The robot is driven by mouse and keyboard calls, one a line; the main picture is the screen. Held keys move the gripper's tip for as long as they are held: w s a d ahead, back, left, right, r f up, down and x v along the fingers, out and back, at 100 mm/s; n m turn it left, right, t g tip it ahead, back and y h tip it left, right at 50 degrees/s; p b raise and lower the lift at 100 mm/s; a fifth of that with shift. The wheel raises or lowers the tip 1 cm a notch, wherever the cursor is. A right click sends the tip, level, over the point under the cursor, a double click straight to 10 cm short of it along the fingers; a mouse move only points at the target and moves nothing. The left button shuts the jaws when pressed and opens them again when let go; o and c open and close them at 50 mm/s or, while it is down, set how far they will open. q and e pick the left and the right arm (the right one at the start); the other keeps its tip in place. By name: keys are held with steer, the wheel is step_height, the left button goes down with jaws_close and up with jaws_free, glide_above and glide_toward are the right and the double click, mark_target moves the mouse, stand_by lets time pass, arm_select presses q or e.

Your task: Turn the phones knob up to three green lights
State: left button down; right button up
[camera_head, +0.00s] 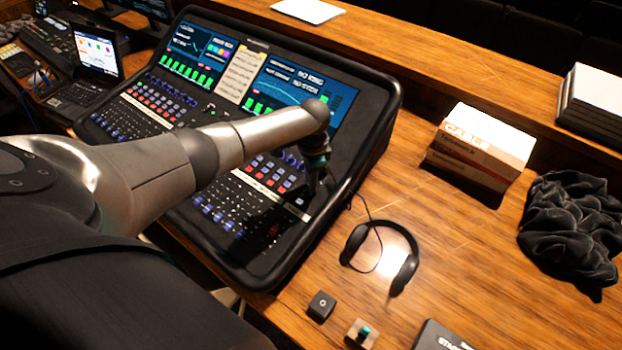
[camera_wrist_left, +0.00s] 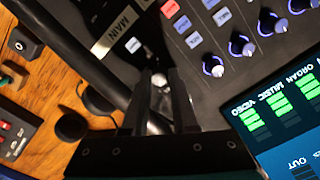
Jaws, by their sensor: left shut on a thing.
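The mixing desk (camera_head: 384,90) is a black console with lit screens and rows of knobs and keys. My left gripper (camera_head: 315,188) points down at the right part of its panel. In the left wrist view the two dark fingers (camera_wrist_left: 162,88) stand close together, shut on a small knob at the panel. The fingers mostly hide this knob; only a pale bit (camera_wrist_left: 159,79) shows between the tips. I cannot read a phones label or make out its green lights. My right gripper is not in view.
Headphones (camera_head: 412,268) lie on the wooden desk right of the console. A small black box (camera_head: 321,305) is in front of them. A cable box (camera_head: 480,145) and black cloth (camera_head: 572,230) are further right. Other blue-ringed knobs (camera_wrist_left: 240,45) sit near the held one.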

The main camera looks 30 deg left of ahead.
arm_select(q)
steer(key=c, duration=0.7)
jaws_free()
step_height(320, 180, up, 15)
steer(key=p, duration=0.1)
steer(key=shift+d+r, duration=0.15)
steer(key=shift+d, duration=0.05)
steer(key=shift+s, duration=0.1)
stand_by(0.4)
